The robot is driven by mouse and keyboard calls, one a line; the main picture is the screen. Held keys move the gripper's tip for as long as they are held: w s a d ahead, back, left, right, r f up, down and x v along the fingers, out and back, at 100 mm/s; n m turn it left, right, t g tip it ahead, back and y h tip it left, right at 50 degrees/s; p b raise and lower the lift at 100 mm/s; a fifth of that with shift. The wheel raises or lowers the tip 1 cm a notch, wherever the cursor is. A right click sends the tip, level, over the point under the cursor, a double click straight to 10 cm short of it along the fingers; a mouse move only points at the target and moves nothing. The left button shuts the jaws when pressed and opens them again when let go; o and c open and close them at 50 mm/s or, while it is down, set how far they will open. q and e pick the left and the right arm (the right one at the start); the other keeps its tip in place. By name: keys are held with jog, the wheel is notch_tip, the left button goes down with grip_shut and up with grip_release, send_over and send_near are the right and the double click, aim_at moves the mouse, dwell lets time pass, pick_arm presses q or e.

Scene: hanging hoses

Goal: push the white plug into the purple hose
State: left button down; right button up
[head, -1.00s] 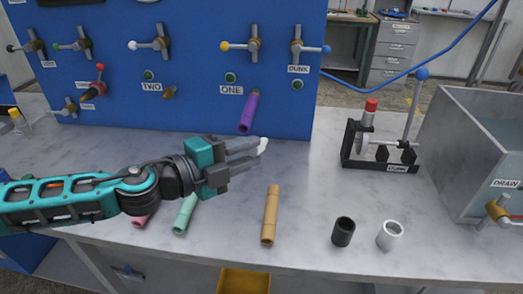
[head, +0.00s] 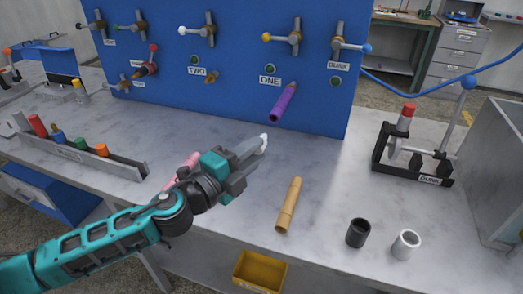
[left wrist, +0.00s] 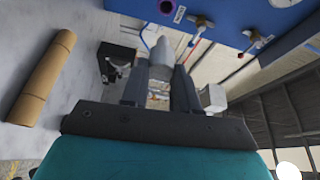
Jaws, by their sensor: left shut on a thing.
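The purple hose (head: 284,102) hangs from the blue panel under the label ONE, its open lower end tilted down and left. My left gripper (head: 255,147) is shut on the white plug (head: 263,139), whose pale tip shows at the fingertips. The plug is below and left of the hose's open end, with a gap between them. In the left wrist view the plug (left wrist: 162,50) sits between the two fingers and looks grey. My right gripper is in neither view.
A tan tube (head: 288,205), a black cup (head: 358,233) and a white cup (head: 405,245) stand or lie on the grey bench. A black-framed lever stand (head: 412,160) is at the right. A tray of coloured pegs (head: 75,150) is at the left. Valves line the blue panel (head: 235,100).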

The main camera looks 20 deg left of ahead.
aim_at(262, 135)
pick_arm(q)
jog(key=shift+a, duration=0.1)
dwell(0.3)
jog(key=shift+w+p, duration=0.35)
jog(key=shift+w, duration=2.6)
jog(key=shift+w, duration=0.45)
jog(key=shift+p, duration=0.4)
jog(key=shift+w+r, duration=0.1)
jog(key=shift+w, duration=1.2)
dwell(1.5)
